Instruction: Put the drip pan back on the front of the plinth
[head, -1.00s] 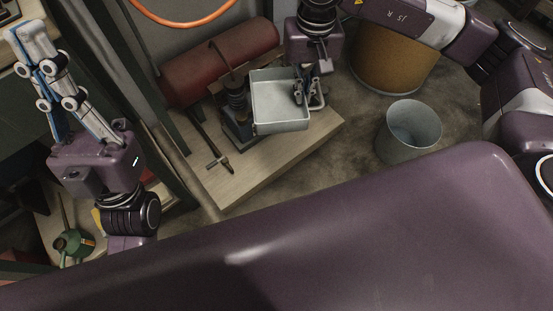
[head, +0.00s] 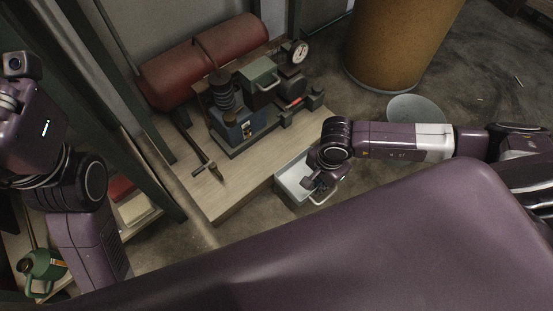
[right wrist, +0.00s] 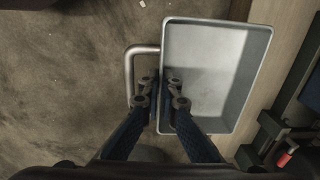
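The drip pan (head: 291,180), a shallow pale grey metal tray with a tube handle, is beside the front right edge of the wooden plinth (head: 235,188) in the head view. I cannot tell whether it touches the floor. My right gripper (head: 318,187) is shut on the pan's handle-side wall. In the right wrist view, my right gripper's fingers (right wrist: 160,82) straddle that wall of the drip pan (right wrist: 212,70), with the handle (right wrist: 130,75) left of them. The pan looks empty. My left gripper (head: 18,88) is at the upper left, its fingertips out of view.
A grey bucket (head: 415,108) and a brown drum (head: 398,45) stand on the right.

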